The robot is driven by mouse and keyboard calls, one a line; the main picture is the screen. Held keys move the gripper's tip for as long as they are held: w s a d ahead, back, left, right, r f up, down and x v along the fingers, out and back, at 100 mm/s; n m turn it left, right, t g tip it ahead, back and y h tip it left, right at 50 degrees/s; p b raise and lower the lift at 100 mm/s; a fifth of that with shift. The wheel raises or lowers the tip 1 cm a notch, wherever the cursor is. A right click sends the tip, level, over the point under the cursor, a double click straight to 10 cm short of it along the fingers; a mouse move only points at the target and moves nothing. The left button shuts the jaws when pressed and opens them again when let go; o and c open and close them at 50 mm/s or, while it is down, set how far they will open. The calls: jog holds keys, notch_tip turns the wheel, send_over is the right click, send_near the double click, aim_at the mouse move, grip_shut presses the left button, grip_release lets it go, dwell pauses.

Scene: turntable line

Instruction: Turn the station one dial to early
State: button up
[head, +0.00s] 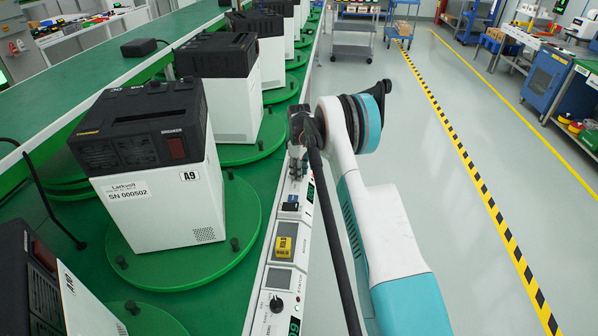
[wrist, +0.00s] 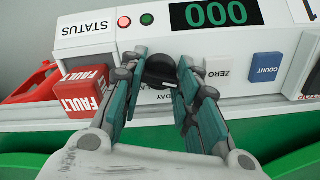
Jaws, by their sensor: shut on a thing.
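In the wrist view a black round dial (wrist: 161,70) with a white pointer line sits on the white control panel (wrist: 140,45). The two fingers of my gripper (wrist: 160,82) are shut on the dial, one on each side. Lettering around the dial is mostly covered by the fingers; only part of a word ending in "DAY" shows. In the head view my gripper (head: 297,165) is down at the rail of panels beside the green line, and the dial there is hidden by it.
Near the dial are a red FAULT button (wrist: 83,90), a white ZERO button (wrist: 222,72), a blue COUNT button (wrist: 265,67) and a display (wrist: 215,14) reading 000. White-and-black machines (head: 150,170) stand on green turntables left of the rail.

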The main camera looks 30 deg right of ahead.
jog(key=o, duration=1.1)
notch_tip(320, 180, up, 12)
jog(key=shift+r, duration=0.1)
